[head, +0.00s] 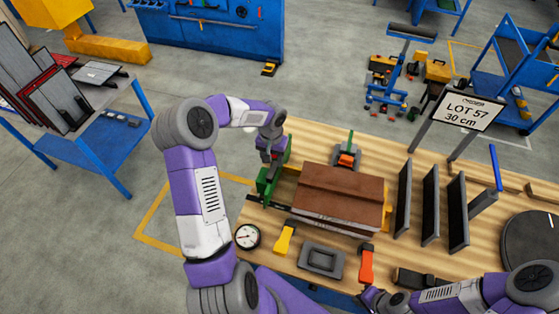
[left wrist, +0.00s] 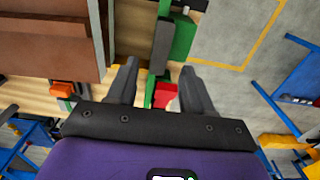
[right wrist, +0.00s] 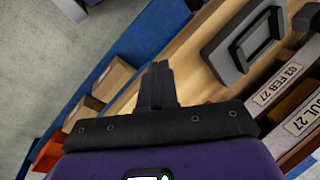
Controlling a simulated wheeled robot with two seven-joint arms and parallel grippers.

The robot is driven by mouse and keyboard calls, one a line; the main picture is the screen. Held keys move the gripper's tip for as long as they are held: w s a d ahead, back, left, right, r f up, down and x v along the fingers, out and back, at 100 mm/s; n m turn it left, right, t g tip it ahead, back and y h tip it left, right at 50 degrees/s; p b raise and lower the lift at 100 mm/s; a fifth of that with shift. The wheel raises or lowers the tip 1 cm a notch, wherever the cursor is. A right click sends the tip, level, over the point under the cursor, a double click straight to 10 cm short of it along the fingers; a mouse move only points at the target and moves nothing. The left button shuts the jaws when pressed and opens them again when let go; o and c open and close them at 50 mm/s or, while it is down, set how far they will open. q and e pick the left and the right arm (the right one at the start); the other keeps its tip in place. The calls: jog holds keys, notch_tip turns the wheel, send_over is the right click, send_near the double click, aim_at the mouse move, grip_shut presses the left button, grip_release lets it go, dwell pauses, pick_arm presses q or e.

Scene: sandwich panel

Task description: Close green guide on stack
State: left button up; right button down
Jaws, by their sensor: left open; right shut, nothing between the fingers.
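The stack (head: 340,190) of brown panels with paler layers lies on the wooden bench. It also shows at the left of the left wrist view (left wrist: 50,60). The green guide (head: 265,183) stands at the stack's left side, with a strip of bench between them. In the left wrist view the green guide (left wrist: 182,40) has a dark grey block on its side facing the stack. My left gripper (head: 271,168) is open above the guide, its fingers on either side of it in the left wrist view (left wrist: 160,72); contact cannot be told. My right gripper (right wrist: 158,70) is shut and empty near the bench's front edge.
A dial gauge (head: 247,236), yellow-handled tool (head: 284,239), grey tray (head: 322,260) and orange-handled tool (head: 366,266) lie before the stack. An orange clamp (head: 347,157) is behind it. Dark upright plates (head: 430,205) and a "LOT 57" sign (head: 467,112) stand right.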

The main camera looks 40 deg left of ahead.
aim_at(272, 170)
pick_arm(q)
jog(key=f, duration=0.6)
jog(key=shift+s+f, duration=0.25)
grip_shut()
